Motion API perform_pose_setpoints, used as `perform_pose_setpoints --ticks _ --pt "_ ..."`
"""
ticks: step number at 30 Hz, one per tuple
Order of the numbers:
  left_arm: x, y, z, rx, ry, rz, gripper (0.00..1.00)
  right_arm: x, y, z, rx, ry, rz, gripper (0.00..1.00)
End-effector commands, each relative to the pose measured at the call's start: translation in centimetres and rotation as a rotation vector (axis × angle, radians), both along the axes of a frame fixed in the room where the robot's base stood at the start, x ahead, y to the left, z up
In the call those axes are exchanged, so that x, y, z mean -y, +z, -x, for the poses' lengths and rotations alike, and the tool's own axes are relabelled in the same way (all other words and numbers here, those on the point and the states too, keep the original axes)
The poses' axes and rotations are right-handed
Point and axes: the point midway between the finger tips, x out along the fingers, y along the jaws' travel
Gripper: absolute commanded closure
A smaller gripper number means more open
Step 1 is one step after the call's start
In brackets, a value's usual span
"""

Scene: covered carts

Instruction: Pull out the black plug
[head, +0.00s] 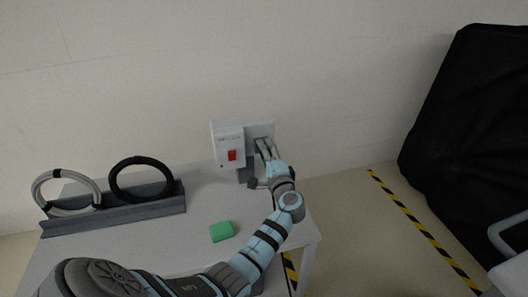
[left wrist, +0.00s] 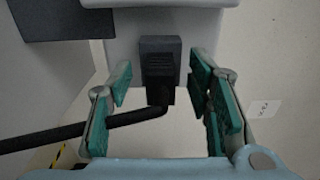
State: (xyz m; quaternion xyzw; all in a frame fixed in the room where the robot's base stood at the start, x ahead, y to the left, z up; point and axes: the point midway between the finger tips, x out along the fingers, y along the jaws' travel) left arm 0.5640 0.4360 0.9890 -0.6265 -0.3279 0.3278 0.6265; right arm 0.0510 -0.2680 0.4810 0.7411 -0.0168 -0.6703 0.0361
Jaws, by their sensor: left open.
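The black plug (left wrist: 160,68) shows in the left wrist view, seated against the grey socket housing (left wrist: 205,22), with its black cable (left wrist: 70,136) running off to the left. My left gripper (left wrist: 158,92) is open, with one green-padded finger on each side of the plug and visible gaps between the pads and the plug. In the head view my left gripper (head: 265,149) is at the right part of the grey-white box with a red switch (head: 232,155). There the gripper hides most of the plug. My right gripper is in neither view.
The box stands at the back of a light table (head: 185,240). A green block (head: 221,231) lies in front of it. A dark rack (head: 115,210) at left holds a grey coil (head: 50,208) and a black coil (head: 117,188). A black-covered cart (head: 465,120) stands at right.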

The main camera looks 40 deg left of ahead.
Motion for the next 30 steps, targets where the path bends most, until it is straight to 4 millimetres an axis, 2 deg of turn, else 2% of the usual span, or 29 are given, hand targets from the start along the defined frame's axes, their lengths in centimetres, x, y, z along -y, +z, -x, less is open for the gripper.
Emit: perform_pose_setpoints --ticks 11,18,20,30 --pt "0.0 0.05 0.0 0.0 0.0 0.0 0.54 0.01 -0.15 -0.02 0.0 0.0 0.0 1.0" --pt "0.0 0.06 0.0 0.0 0.0 0.0 0.93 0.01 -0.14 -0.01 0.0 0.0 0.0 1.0" --pt "0.0 0.06 0.0 0.0 0.0 0.0 1.0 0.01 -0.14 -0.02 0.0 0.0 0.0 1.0" --pt "0.27 0.11 0.17 0.0 0.0 0.0 1.0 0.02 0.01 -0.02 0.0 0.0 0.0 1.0"
